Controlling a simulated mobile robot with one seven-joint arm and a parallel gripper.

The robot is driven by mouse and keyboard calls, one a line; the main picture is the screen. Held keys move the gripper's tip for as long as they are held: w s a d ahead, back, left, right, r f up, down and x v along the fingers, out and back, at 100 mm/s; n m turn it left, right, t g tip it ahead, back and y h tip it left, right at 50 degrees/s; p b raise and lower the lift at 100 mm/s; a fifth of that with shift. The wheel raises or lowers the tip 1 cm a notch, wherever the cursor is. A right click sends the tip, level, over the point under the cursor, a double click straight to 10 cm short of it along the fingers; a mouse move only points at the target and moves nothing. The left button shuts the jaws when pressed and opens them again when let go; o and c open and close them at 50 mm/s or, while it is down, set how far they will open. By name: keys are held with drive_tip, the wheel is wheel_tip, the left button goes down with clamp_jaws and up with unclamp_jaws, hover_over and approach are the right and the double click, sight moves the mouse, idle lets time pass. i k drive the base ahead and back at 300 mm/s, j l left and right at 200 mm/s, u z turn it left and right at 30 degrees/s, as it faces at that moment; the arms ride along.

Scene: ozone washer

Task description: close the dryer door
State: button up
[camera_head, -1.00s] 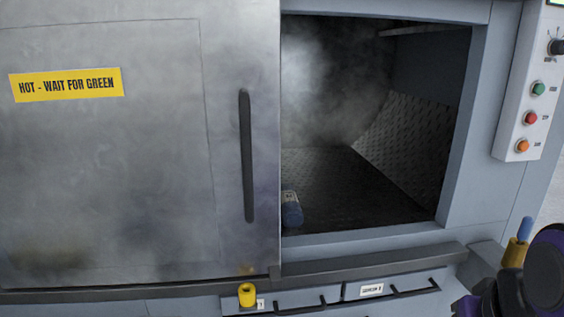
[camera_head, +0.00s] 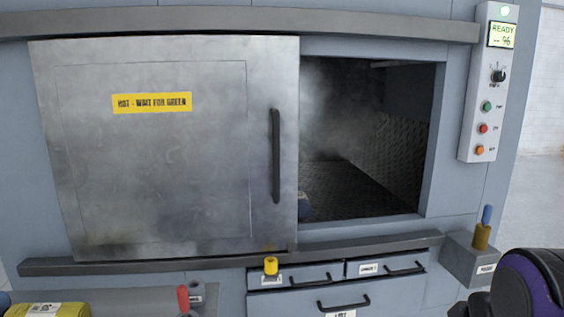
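The dryer door (camera_head: 170,150) is a grey metal sliding panel with a yellow "HOT - WAIT FOR GREEN" label and a dark vertical handle (camera_head: 276,155) near its right edge. It stands partly open, to the left of the dark dryer opening (camera_head: 365,140). My arm shows dark and purple at the lower right, well apart from the handle. My gripper's fingertips are not in view.
Rails (camera_head: 350,248) run above and below the door. A control panel (camera_head: 485,85) reads "READY". Drawers (camera_head: 310,277) sit below, with a yellow knob (camera_head: 271,265) above them. A blue-and-yellow handled tool (camera_head: 483,228) stands in a grey box at right. A red-handled item (camera_head: 183,298) is at lower left.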

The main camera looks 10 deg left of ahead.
sight(160, 146)
drive_tip(key=u, duration=1.3)
drive_tip(key=l+u, duration=0.15)
drive_tip(key=u, duration=0.25)
drive_tip(key=l+u, duration=0.2)
drive_tip(key=u, duration=0.2)
drive_tip(key=l, duration=0.85)
